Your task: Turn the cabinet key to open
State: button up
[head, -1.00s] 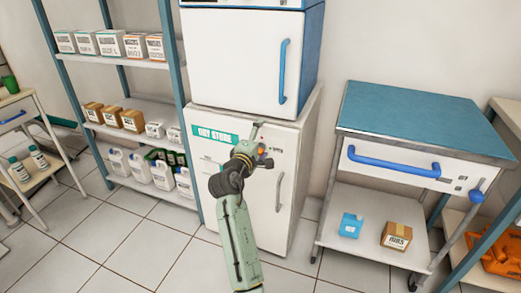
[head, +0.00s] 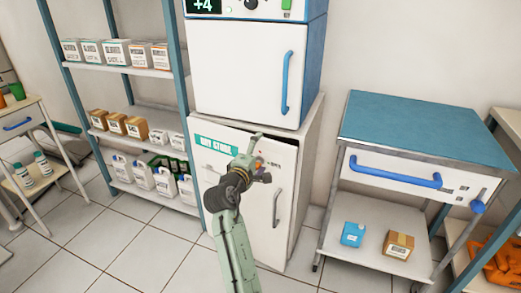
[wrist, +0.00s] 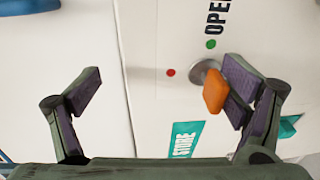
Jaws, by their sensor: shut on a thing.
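The white cabinet (head: 258,215) with the teal DRY STORE sign (head: 216,145) stands under a white and blue unit. Its door looks slightly ajar, with a dark gap along its top right edge. The orange key (wrist: 214,92) sits in a round metal lock (wrist: 201,72) near a red dot (wrist: 171,72) and a green dot (wrist: 211,44) by OPEN. My gripper (wrist: 165,90) is at the lock with its fingers well apart. The right finger bears on the key; the left finger shows clear of it. In the head view my gripper mostly hides the lock.
The cabinet door has a grey vertical handle (head: 277,207). The unit above has a blue handle (head: 287,82). A teal-topped cart (head: 415,125) stands to the right and a stocked shelf rack (head: 140,135) to the left. Tiled floor is free in front.

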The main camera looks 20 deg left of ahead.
jog(key=shift+s+d+r+p, duration=0.25)
jog(key=shift+s+r, duration=0.35)
jog(key=shift+s, duration=0.3)
jog(key=shift+s+d+r+p, duration=0.1)
jog(key=shift+s+r+p, duration=0.15)
jog(key=shift+s+r, duration=0.5)
jog(key=shift+c, duration=0.3)
jog(key=shift+s, duration=0.55)
jog(key=c, duration=0.5)
jog(key=shift+s+f, duration=0.1)
jog(key=shift+s, duration=0.25)
jog(key=c, duration=0.4)
jog(key=shift+s+a+f+p, duration=0.1)
jog(key=shift+s+f+p, duration=0.1)
jog(key=shift+s, duration=0.6)
jog(key=shift+s+a+f+p, duration=0.1)
jog(key=shift+s+p, duration=0.05)
jog(key=shift+s, duration=0.6)
jog(key=shift+s+a+f+p, duration=0.1)
jog(key=shift+s+f+p, duration=0.1)
jog(key=shift+s, duration=0.6)
